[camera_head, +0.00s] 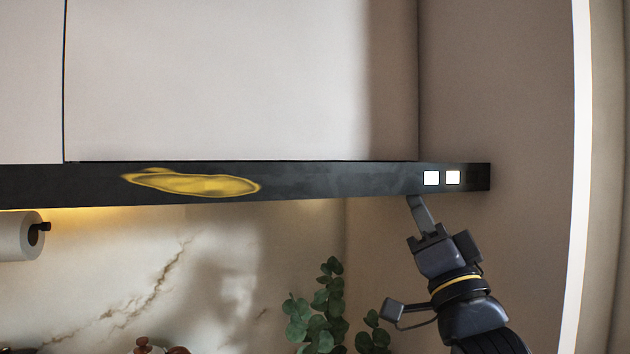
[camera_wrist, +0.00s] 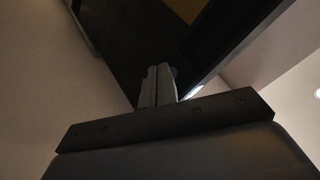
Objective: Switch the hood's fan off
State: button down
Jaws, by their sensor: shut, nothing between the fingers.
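The hood is a long black bar (camera_head: 330,182) under the pale cupboards in the head view. I cannot tell which one is for the fan. My gripper (camera_head: 414,201) is shut and empty, its tip just below the hood's lower edge, a little left of the left button. In the wrist view the shut fingers (camera_wrist: 158,84) point up toward the dark hood (camera_wrist: 135,45). Whether they touch it is unclear.
A side wall (camera_head: 500,90) stands close to the right of the hood. A plant (camera_head: 320,310) is below, left of my arm. A paper roll (camera_head: 18,236) hangs at the far left. A yellow smear (camera_head: 195,184) shows on the hood's front.

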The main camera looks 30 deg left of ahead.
jog(key=shift+r, duration=0.1)
dwell(0.3)
jog(key=shift+f+b, duration=0.6)
jog(key=shift+b, duration=0.15)
jog(key=shift+f, duration=0.1)
notch_tip(320, 180, down, 6)
jog(key=b, duration=0.6)
jog(key=shift+b, duration=0.3)
